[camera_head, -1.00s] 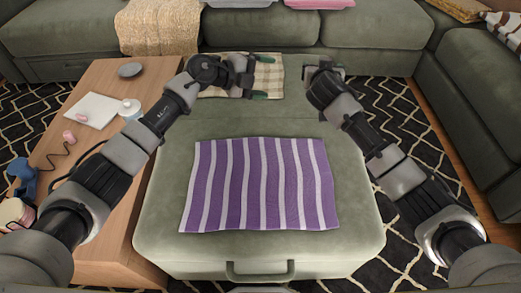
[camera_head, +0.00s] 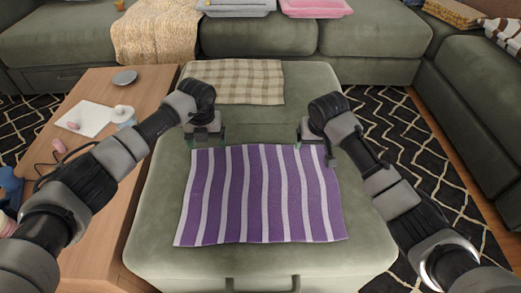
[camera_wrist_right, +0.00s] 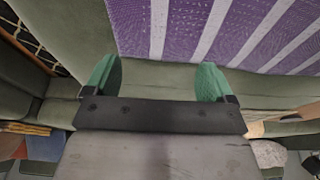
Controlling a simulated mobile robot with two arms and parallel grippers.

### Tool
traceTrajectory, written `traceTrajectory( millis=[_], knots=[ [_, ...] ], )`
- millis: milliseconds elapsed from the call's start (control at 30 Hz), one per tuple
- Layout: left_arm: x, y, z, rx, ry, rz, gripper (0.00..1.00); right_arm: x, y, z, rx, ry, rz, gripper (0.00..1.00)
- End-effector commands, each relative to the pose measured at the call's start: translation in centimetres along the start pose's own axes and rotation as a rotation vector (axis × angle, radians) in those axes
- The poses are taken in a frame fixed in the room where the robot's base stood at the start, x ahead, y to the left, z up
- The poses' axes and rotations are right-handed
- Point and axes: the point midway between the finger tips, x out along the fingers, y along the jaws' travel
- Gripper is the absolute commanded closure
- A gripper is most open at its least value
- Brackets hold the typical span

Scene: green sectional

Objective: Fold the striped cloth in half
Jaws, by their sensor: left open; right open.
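The purple and white striped cloth (camera_head: 262,200) lies flat and spread out on the green ottoman (camera_head: 160,235). Its far edge and stripes also show at the top of the right wrist view (camera_wrist_right: 215,30). My left gripper (camera_head: 205,143) is open at the cloth's far left corner. My right gripper (camera_head: 314,148) is open at the far right corner. In the right wrist view its two green fingertips (camera_wrist_right: 160,80) stand apart with nothing between them, just short of the cloth's edge. Whether either gripper touches the cloth I cannot tell.
A beige checked cloth (camera_head: 240,82) lies on the ottoman behind the striped one. A wooden table (camera_head: 100,215) on the left holds a white sheet (camera_head: 88,115), a grey dish (camera_head: 125,77) and small items. Green sofas (camera_head: 375,35) stand behind and right.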

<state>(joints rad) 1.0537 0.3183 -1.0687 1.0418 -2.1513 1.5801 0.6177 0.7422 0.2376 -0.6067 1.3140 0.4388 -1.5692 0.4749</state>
Motion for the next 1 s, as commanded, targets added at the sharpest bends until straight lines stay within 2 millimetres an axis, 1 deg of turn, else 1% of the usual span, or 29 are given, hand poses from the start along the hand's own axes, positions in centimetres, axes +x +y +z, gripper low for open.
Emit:
traceTrajectory(
  millis=[33,233,467,1000],
  knots=[
    [0.6,0.0,0.0,-0.001,0.0,-0.001,0.15,0.6,0.0,0.2,0.0,0.0,0.0,0.15],
    [2.1,-0.1,0.0,0.0,-0.001,-0.001,0.15,2.0,-0.1,0.6,-0.001,0.002,0.0,0.15],
    [2.1,-0.1,0.0,0.0,-0.001,-0.002,0.16,1.9,-0.1,0.6,-0.001,0.001,0.0,0.16],
    [2.2,-2.2,0.0,0.001,0.0,-0.003,0.57,2.1,-2.1,0.7,-0.001,-0.003,-0.001,0.57]
  ],
)
